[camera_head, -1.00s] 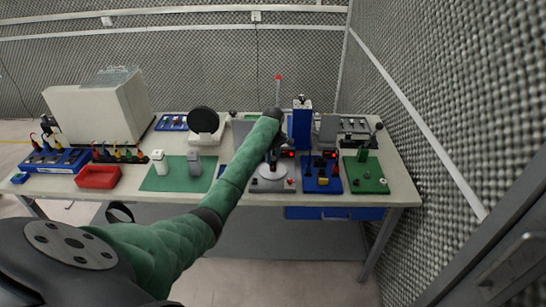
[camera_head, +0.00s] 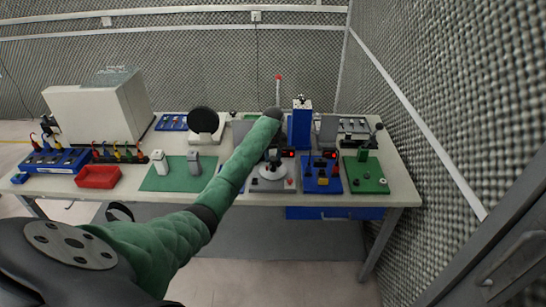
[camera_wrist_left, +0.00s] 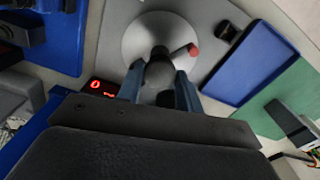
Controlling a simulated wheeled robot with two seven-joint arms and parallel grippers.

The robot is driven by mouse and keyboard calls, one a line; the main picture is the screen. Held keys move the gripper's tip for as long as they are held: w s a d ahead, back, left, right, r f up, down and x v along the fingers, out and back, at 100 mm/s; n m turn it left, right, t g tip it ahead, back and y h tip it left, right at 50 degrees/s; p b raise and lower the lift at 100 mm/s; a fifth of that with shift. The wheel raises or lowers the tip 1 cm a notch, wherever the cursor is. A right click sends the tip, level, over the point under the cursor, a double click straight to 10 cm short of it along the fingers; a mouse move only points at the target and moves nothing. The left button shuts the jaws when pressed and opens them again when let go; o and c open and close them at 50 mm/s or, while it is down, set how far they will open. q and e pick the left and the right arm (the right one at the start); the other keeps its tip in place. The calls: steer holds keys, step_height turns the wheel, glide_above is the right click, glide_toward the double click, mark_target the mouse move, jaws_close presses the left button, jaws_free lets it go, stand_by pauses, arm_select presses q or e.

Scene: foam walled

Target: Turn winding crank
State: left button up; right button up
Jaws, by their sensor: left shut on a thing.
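The winding unit is a grey plate (camera_head: 259,184) with a pale round disc (camera_head: 268,173) on it, near the table's front edge. In the left wrist view the disc (camera_wrist_left: 136,28) shows a dark central piece and a small arm with a red end (camera_wrist_left: 193,49). My left gripper (camera_wrist_left: 158,74) is over the disc, its two fingers shut on a dark rounded crank knob (camera_wrist_left: 160,70). In the head view my left gripper (camera_head: 273,158) is small and partly hidden by my green forearm. My right gripper is not in view.
A blue board (camera_head: 322,185) and a green board (camera_head: 366,184) lie to the right. A tall blue block (camera_head: 300,130) stands behind. A green mat (camera_head: 160,180) and red tray (camera_head: 97,177) lie left.

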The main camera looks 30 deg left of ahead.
arm_select(q)
steer(key=shift+w+a+r+m, duration=0.1)
steer(key=shift+r+m, duration=0.1)
steer(key=shift+m, duration=7)
steer(key=shift+m+b, duration=0.45)
steer(key=shift+m, duration=1.45)
steer(key=shift+m+b, duration=0.35)
steer(key=shift+m, duration=1.05)
steer(key=shift+m+b, duration=1.15)
steer(key=shift+m, duration=1.95)
steer(key=shift+m+b, duration=0.45)
steer(key=shift+m, duration=0.75)
steer(key=shift+m+b, duration=0.5)
steer(key=shift+m, duration=0.7)
steer(key=shift+m+b, duration=0.45)
steer(key=shift+m, duration=1.15)
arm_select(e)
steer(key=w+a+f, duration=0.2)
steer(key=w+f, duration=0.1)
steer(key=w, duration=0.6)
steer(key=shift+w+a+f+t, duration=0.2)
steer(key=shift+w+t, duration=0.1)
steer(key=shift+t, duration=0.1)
